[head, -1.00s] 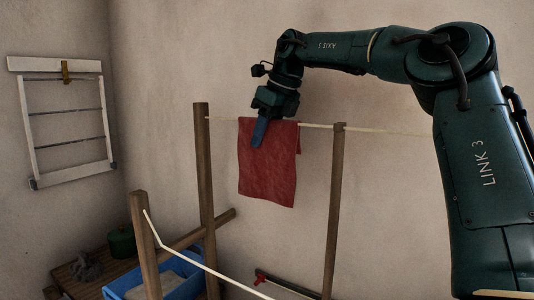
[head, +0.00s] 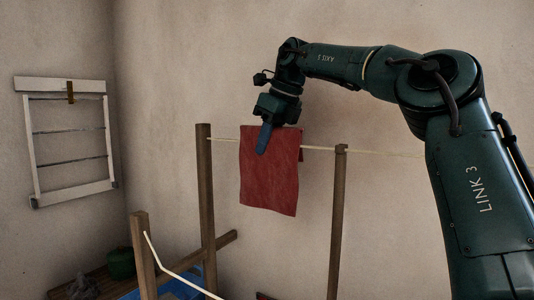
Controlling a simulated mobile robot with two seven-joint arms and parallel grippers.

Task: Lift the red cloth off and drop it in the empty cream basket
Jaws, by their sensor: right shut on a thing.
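The red cloth (head: 270,182) hangs between two wooden posts at a pale line (head: 318,148). Its top edge stands a little above the line, and a narrow strip of its back fold shows at the upper right. Whether the cloth still touches the line is hidden behind its front. My right gripper (head: 264,140) points down and is shut on the cloth near its top edge; a blue finger lies over the front. The cream basket is not in view. My left gripper is not in view.
Wooden posts (head: 206,200) and (head: 338,215) flank the cloth. A nearer post (head: 143,255) carries another pale line. At the lower left are a green pot (head: 121,263), a grey lump (head: 82,287) and a blue container (head: 180,289). A white frame (head: 70,140) hangs on the left wall.

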